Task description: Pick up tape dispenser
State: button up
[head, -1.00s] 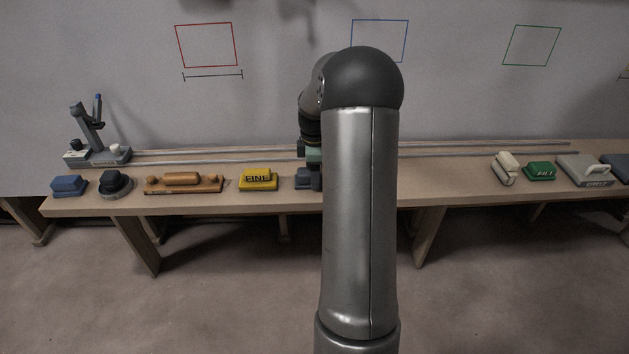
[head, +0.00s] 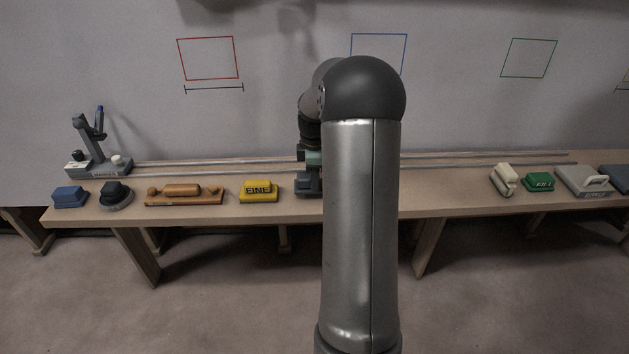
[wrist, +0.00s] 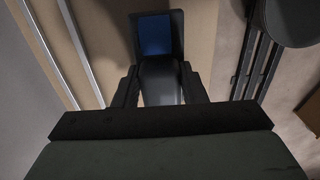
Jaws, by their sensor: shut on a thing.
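The tape dispenser (wrist: 161,83), a dark grey body with a blue part at its far end, sits between the fingers of my gripper (wrist: 158,76) in the wrist view. My gripper is shut on its grey body. In the head view, the tape dispenser (head: 309,186) is a small blue-grey shape under my gripper (head: 309,172), just left of my arm. It appears slightly above the bench, but the gap is hard to see. My arm hides part of it.
A yellow block (head: 258,192) stands close to the left on the bench (head: 350,207). Further left are an orange-brown tool (head: 184,195), a dark round-based item (head: 116,195) and a blue block (head: 70,197). Two rails run behind. Cream (head: 503,180) and green (head: 538,182) items stand right.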

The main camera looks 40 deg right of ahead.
jog(key=s+a+r+p, duration=0.3)
jog(key=s+a+r, duration=0.1)
jog(key=s+r, duration=0.6)
jog(key=s, duration=0.3)
jog(key=shift+a+r, duration=0.2)
jog(key=shift+a, duration=0.2)
jog(key=shift+s, duration=0.1)
